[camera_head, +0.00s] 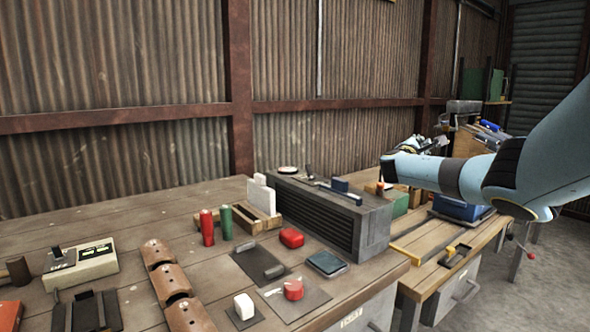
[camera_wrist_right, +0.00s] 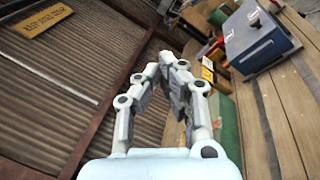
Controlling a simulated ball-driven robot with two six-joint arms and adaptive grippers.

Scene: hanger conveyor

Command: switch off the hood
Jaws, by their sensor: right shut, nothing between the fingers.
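No thing in view can be named for certain as the hood. A grey slatted box (camera_head: 345,222) stands on the workbench in the head view. A cream box (camera_head: 85,265) with a dark toggle and label plates sits at the left of the bench. My right gripper (camera_head: 436,143) is raised above and behind the right-hand bench, apart from both. In the right wrist view its fingers (camera_wrist_right: 167,62) are closed together and empty. My left gripper is out of view.
Red and green cylinders (camera_head: 207,228), a red-handled piece (camera_head: 294,289) on a dark plate and brown curved blocks (camera_head: 170,285) occupy the front bench. A blue box (camera_head: 460,208) and a green box (camera_head: 396,204) stand beneath my right arm. Corrugated wall stands behind.

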